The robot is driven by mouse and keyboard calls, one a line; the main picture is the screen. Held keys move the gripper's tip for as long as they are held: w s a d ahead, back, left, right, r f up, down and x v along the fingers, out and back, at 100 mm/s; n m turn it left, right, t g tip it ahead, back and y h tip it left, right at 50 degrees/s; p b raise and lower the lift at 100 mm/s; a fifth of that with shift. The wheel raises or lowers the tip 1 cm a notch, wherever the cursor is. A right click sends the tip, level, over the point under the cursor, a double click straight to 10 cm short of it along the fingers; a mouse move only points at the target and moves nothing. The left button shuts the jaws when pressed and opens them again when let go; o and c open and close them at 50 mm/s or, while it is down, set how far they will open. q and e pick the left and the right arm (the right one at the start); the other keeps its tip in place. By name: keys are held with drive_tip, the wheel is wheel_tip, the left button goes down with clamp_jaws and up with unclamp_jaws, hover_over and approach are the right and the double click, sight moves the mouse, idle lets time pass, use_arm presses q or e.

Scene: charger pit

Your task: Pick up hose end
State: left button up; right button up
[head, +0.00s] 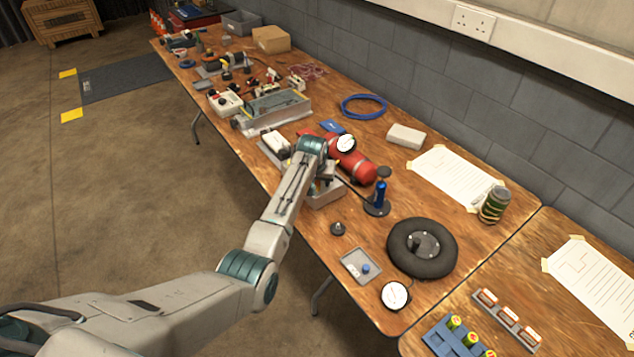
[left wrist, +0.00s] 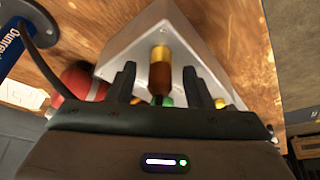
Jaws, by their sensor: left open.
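A thin black hose (head: 352,190) runs from the blue pump (head: 381,195) toward the gripper. In the left wrist view, the hose (left wrist: 35,48) curves from the pump (left wrist: 10,48) and passes behind the gripper body. My right gripper is not in view.
A red cylinder (head: 357,168) lies just behind the gripper. A black wheel (head: 422,247), a small tray (head: 360,266) and a round gauge (head: 395,295) are to the right. A box-like grey case (head: 275,108) stands to the left. Bare wood lies around the blue hose coil (head: 364,107).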

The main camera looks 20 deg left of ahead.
use_arm(q)
drive_tip(key=shift+c, duration=0.3)
clamp_jaws()
drive_tip(key=shift+r, duration=0.1)
drive_tip(key=shift+r, duration=0.25)
drive_tip(key=b+v, duration=0.1)
drive_tip(key=v, duration=0.1)
drive_tip(key=shift+d+r, duration=0.1)
drive_tip(key=shift+r, duration=0.3)
drive_tip(key=s+d+r+b, duration=0.1)
drive_tip(key=s+d+b, duration=0.2)
drive_tip(key=s, duration=1.1)
drive_tip(key=shift+s+d+r, duration=0.25)
drive_tip(key=shift+s+r, duration=0.15)
